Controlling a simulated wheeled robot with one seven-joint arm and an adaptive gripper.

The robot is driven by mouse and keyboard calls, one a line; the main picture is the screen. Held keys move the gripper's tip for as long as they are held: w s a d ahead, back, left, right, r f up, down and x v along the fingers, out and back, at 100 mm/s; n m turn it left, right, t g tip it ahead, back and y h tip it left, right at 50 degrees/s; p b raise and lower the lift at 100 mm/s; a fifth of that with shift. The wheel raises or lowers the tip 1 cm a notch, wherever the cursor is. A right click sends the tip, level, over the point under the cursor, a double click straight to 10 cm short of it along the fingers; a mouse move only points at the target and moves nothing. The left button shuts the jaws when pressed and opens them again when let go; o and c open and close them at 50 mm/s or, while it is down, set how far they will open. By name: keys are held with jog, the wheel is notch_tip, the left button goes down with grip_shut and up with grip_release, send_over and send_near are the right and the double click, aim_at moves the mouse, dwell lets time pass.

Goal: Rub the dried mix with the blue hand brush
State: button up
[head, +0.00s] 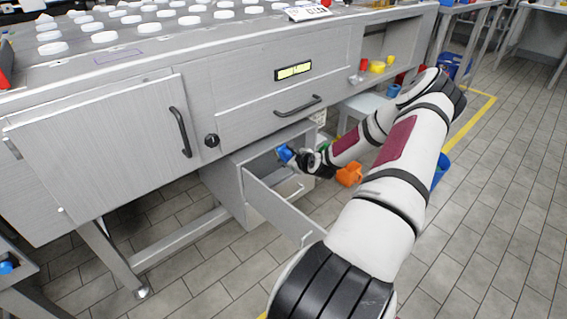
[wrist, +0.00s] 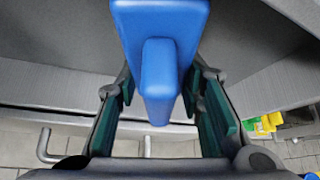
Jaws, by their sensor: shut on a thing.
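The blue hand brush (head: 285,153) is in my gripper (head: 297,157), over the open grey drawer (head: 272,204) under the bench. In the wrist view the brush (wrist: 160,25) fills the top middle, with its narrower grip pointing toward me. The green-padded fingers of my gripper (wrist: 158,95) stand on either side of this grip and are shut on it. The brush's underside is hidden. I cannot make out any dried mix; the drawer floor is partly hidden by the drawer front and my gripper.
The bench top carries many white round caps (head: 104,37). A closed cabinet door (head: 100,150) is left of the drawer. An orange object (head: 349,175) is behind my arm. Yellow cups (head: 377,66) stand on the bench's right shelf. The tiled floor at right is clear.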

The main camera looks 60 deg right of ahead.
jog(key=shift+s+d, duration=0.25)
jog(key=shift+d, duration=0.6)
jog(key=shift+w+a+f+p, duration=0.1)
jog(key=shift+w+a+p, duration=0.2)
jog(key=shift+a, duration=0.75)
jog(key=shift+w+a+p, duration=0.15)
jog(key=shift+a+p, duration=0.1)
jog(key=shift+a, duration=0.75)
jog(key=shift+s+a+p, duration=0.15)
jog(key=shift+s+a, duration=0.1)
jog(key=shift+s, duration=0.7)
jog(key=shift+s+a+p, duration=0.15)
jog(key=shift+s+a, duration=0.05)
jog(key=shift+s, duration=0.8)
jog(key=shift+s+a+p, duration=0.15)
jog(key=shift+s+a, duration=0.1)
jog(key=shift+s, duration=0.7)
jog(key=shift+s, duration=0.1)
jog(key=shift+s+a, duration=0.2)
jog(key=shift+s, duration=0.5)
jog(key=shift+s+a, duration=0.15)
jog(key=shift+s, duration=0.5)
